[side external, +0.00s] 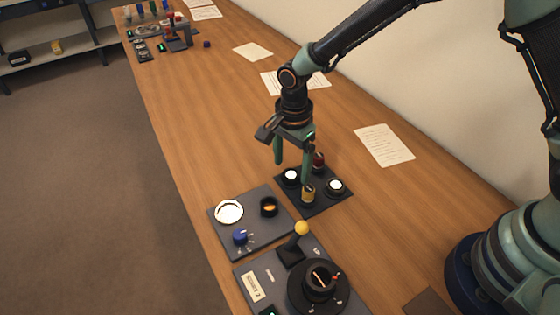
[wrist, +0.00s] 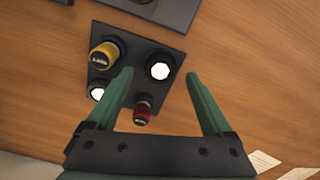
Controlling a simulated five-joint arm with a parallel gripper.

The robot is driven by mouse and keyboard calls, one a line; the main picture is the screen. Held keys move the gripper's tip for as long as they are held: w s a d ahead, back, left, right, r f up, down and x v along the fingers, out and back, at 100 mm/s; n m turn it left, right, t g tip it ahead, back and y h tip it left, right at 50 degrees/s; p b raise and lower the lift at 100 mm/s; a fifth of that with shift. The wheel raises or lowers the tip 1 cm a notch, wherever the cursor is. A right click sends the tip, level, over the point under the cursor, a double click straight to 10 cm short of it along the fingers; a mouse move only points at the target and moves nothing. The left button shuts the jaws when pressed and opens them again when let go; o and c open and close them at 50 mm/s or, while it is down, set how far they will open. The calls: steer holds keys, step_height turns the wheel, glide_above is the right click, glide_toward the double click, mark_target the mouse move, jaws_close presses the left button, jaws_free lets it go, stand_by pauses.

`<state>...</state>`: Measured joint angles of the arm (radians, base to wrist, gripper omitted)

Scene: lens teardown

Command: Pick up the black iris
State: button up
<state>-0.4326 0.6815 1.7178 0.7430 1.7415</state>
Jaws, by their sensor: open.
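No part is plainly marked as the black iris. The other ring (wrist: 96,93) shows beside the left finger. A black ring with an orange centre (side external: 269,206) sits on the grey panel.
A yellow cylinder (side external: 308,194) and a red cylinder (side external: 318,160) share the mat. The grey panel (side external: 222,237) also holds a white ring (side external: 229,212) and a blue knob (side external: 240,237). A yellow-ball lever (side external: 301,228) rises nearby. The bench beyond the mat is mostly clear.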

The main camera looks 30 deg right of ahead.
steer(key=shift+f, duration=0.95)
steer(key=c, duration=1.3)
steer(key=shift+c, duration=0.2)
